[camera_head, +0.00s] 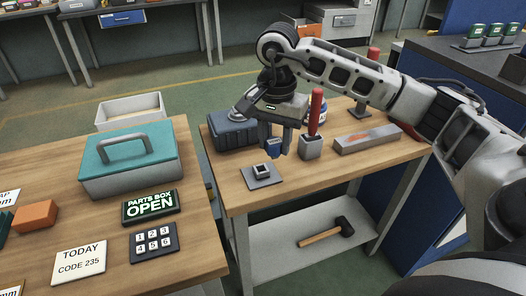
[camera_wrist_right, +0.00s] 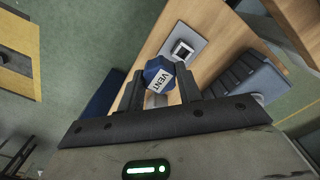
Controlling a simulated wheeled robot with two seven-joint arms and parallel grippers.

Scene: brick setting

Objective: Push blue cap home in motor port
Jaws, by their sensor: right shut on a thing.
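My right gripper (camera_head: 277,146) is shut on a blue cap (camera_head: 273,148), held above the workbench. In the right wrist view the cap (camera_wrist_right: 158,72) sits between the two dark fingers (camera_wrist_right: 160,92) and bears a white label reading VENT. A dark blue-grey ribbed housing (camera_head: 230,131), which looks like the motor, lies on the bench left of the gripper. It also shows in the right wrist view (camera_wrist_right: 245,80). A square socket on a grey plate (camera_head: 263,178) stands in front of the gripper, apart from the cap. No motor port opening can be made out for certain. My left gripper is out of view.
A red-handled tool stands in a grey holder (camera_head: 310,147) just right of the gripper. A long grey block (camera_head: 366,139) lies farther right. A teal-lidded box (camera_head: 130,165) is on the left table, across a gap. The bench's front right is clear.

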